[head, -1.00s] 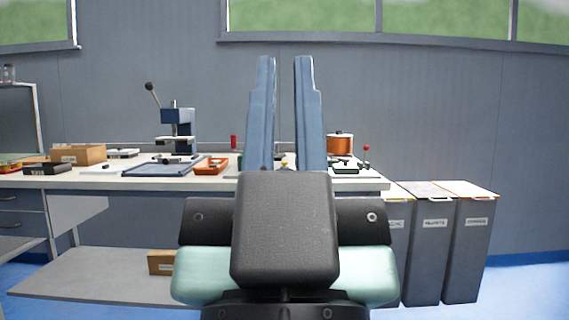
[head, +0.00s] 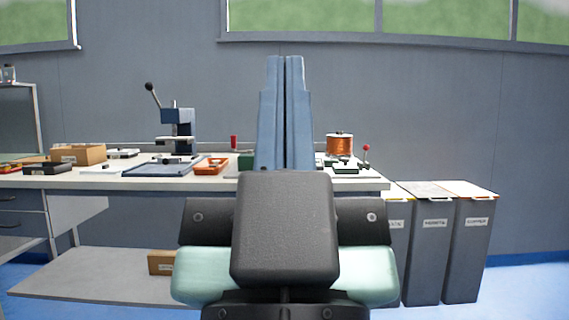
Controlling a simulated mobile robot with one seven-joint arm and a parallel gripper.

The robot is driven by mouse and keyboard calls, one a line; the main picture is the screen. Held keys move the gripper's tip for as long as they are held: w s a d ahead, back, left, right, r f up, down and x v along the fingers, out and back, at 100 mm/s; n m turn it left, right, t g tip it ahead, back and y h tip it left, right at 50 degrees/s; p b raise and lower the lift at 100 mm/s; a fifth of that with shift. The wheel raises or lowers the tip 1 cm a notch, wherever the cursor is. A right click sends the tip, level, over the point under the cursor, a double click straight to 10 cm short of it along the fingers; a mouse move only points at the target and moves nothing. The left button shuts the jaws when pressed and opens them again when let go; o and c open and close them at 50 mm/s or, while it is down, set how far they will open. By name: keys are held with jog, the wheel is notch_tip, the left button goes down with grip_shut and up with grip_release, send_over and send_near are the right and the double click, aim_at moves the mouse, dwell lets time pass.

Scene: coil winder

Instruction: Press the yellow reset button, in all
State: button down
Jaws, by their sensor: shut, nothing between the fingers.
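My gripper (head: 285,62) is in the middle of the head view, pointing up in the picture, with its two blue fingers closed together and nothing between them. It blocks the view of the middle right of the workbench (head: 110,184). I cannot make out a yellow reset button; that stretch of the bench is hidden behind my fingers. A copper wire spool (head: 339,146) stands just right of the fingers. A small device with a red-knobbed lever (head: 366,149) is beside it.
A blue lever press (head: 178,130) stands on the bench, with a blue tray (head: 160,168), an orange bin (head: 211,166) and a cardboard box (head: 78,154) nearby. Several grey bins (head: 432,245) stand on the floor at the right.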

jog(key=shift+r, duration=0.1)
dwell(0.6)
notch_tip(320, 180, up, 47)
jog(key=p, duration=4.7)
jog(key=shift+r, duration=0.15)
jog(key=shift+w, duration=0.15)
